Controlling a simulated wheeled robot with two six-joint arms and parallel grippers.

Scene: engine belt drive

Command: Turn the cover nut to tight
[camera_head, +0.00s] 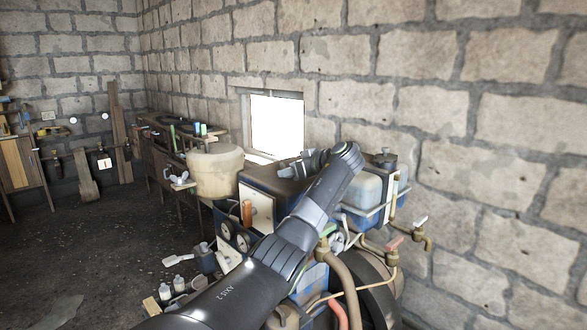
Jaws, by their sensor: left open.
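My left arm reaches in from the bottom and crosses in front of the engine (268,178), a blue machine with pipes and gauges. My left gripper (288,171) is at the arm's far end, over the engine's top near the window. It is small and dark in this view, and its jaws are open. I cannot make out the cover nut; it may be hidden behind my arm or too small to tell. My right gripper is not in view.
A whitish tank (364,187) stands at the engine's right. A cream barrel (215,171) stands to the left, and small bottles (178,284) are at lower left. The stone wall is close behind; the left floor is mostly clear.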

